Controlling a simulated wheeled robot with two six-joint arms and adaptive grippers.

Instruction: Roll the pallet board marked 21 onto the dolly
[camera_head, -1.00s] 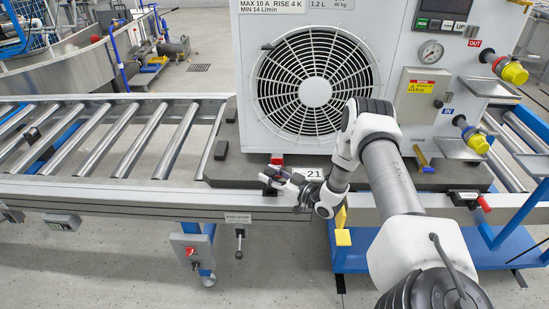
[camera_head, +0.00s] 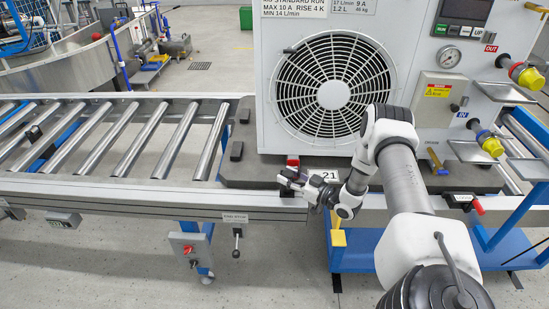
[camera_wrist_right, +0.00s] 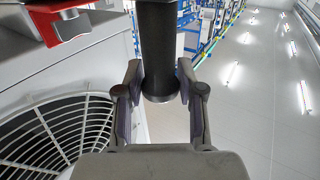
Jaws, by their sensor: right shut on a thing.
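The dark pallet board (camera_head: 250,172) lies flat, with a white 21 label (camera_head: 330,176) on its front edge. It carries a large white pump unit with a round fan grille (camera_head: 332,95). The board's left part is over the conveyor rollers (camera_head: 165,140), and its right part reaches over the blue dolly (camera_head: 425,258). My right gripper (camera_head: 288,184) is at the board's front edge, just left of the label. In the right wrist view its fingers (camera_wrist_right: 160,100) close around a dark round handle (camera_wrist_right: 158,50). My left gripper is out of view.
A lever with a red grip (camera_head: 478,206) stands at the dolly's front. A yellow stop piece (camera_head: 338,238) is at the dolly's left end. The rollers left of the board are clear.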

